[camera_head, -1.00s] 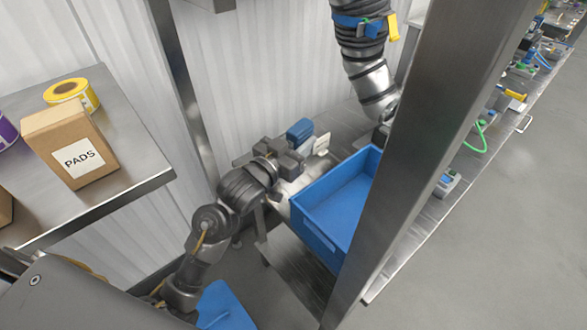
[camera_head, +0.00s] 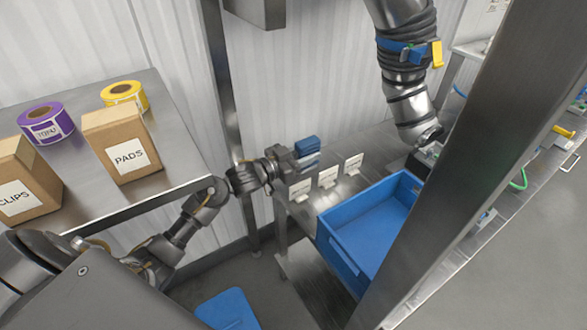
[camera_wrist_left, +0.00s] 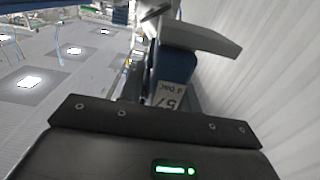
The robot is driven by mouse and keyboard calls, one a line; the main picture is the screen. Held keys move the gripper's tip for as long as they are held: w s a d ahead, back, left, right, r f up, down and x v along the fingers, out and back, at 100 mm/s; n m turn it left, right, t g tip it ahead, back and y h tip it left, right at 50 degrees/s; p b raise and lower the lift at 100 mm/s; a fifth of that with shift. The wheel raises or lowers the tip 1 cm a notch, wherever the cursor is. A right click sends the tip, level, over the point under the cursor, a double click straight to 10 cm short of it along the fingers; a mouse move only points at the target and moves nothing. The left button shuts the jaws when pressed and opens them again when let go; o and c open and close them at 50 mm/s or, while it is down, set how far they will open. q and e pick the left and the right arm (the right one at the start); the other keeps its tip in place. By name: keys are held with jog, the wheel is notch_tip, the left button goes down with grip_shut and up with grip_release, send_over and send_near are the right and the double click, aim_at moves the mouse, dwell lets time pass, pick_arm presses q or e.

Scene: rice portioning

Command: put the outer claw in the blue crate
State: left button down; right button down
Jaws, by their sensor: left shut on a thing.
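My left gripper (camera_head: 288,160) is at mid-picture in the head view, shut on a blue and grey piece (camera_head: 307,145), which appears to be the outer claw. In the left wrist view the piece shows as a blue block (camera_wrist_left: 178,64) with a pale grey part; the fingertips are hidden. The blue crate (camera_head: 339,256) stands to the right of and below the gripper in the head view. Its visible inside looks empty; a steel post hides its right part. The piece is outside the crate. My right gripper is not in view.
Small white label cards (camera_head: 328,177) stand on the steel bench beside the crate. A steel post (camera_head: 455,145) crosses in front on the right. Another arm (camera_head: 407,85) hangs above the bench. A shelf (camera_head: 188,165) at left holds boxes and tape rolls.

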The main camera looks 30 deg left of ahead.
pick_arm(q)
jog(key=a+f, duration=0.4)
jog(key=f, duration=0.1)
jog(key=shift+s+a+f+p, duration=0.15)
jog(key=shift+p, duration=0.15)
jog(key=f, duration=0.1)
jog(key=f+p, duration=0.1)
jog(key=shift+a+f, duration=0.2)
jog(key=shift+f, duration=0.45)
jog(key=shift+f, duration=0.2)
jog(key=c, duration=1)
grip_release()
